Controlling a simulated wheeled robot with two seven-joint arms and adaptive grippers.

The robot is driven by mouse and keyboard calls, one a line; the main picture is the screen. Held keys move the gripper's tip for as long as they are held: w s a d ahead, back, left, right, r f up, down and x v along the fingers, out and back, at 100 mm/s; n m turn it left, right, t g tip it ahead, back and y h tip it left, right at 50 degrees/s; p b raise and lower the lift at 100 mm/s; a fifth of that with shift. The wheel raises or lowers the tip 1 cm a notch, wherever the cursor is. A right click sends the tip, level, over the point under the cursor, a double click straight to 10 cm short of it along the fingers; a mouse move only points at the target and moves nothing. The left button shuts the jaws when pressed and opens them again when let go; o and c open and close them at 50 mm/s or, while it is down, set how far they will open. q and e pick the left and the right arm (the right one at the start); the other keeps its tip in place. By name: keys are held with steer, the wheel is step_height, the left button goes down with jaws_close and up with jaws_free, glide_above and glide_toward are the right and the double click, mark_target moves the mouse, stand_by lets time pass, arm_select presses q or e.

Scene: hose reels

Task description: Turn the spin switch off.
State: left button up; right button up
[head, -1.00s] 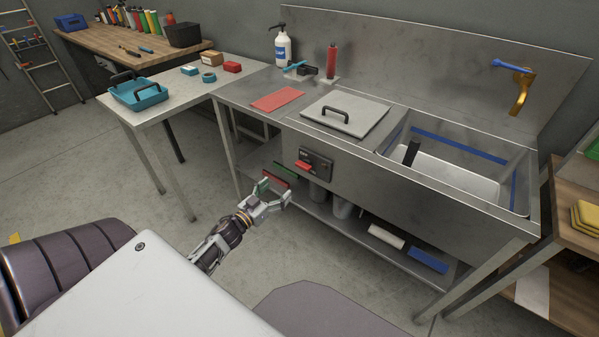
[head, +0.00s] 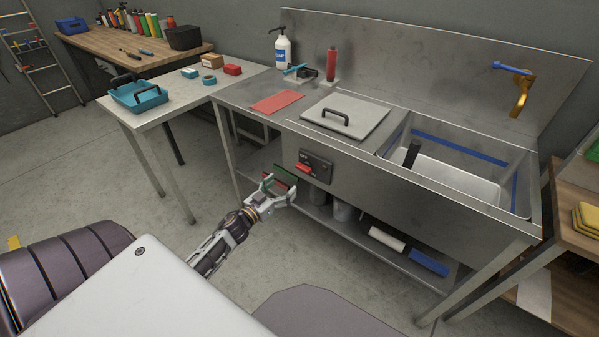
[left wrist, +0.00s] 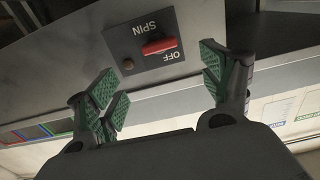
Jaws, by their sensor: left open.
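The spin switch is a red lever on a dark panel (head: 315,166) on the front of the steel sink unit. The red lever (head: 305,169) is at the panel's left side in the head view. In the left wrist view the panel (left wrist: 145,43) reads SPIN and OFF, and the red lever (left wrist: 160,46) lies beside the word OFF. My left gripper (head: 280,186) is open and empty, below and left of the panel. Its green-padded fingers (left wrist: 165,85) stand apart on either side of the lever in the left wrist view, with no contact visible. My right gripper does not show.
A lidded bay (head: 343,117) and an open basin (head: 455,172) are in the sink top. A lower shelf (head: 345,226) holds a white roll and a blue item. A side table (head: 180,102) with a teal tray stands left. Open floor lies in front.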

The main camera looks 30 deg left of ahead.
mark_target(301, 169)
arm_select(q)
steer(key=shift+w+d+b, duration=0.15)
steer(key=shift+w+b, duration=0.1)
steer(key=shift+w, duration=1.7)
steer(key=shift+w+d+b, duration=0.15)
steer(key=shift+w+b, duration=0.1)
steer(key=shift+w, duration=1.65)
steer(key=shift+w+d, duration=0.1)
steer(key=shift+w, duration=1.45)
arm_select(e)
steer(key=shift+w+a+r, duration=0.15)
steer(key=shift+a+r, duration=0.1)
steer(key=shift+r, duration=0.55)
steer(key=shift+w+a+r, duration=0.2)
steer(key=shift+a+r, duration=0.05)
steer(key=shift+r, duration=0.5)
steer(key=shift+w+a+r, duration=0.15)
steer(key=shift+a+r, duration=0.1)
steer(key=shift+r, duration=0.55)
arm_select(q)
steer(key=c, duration=1)
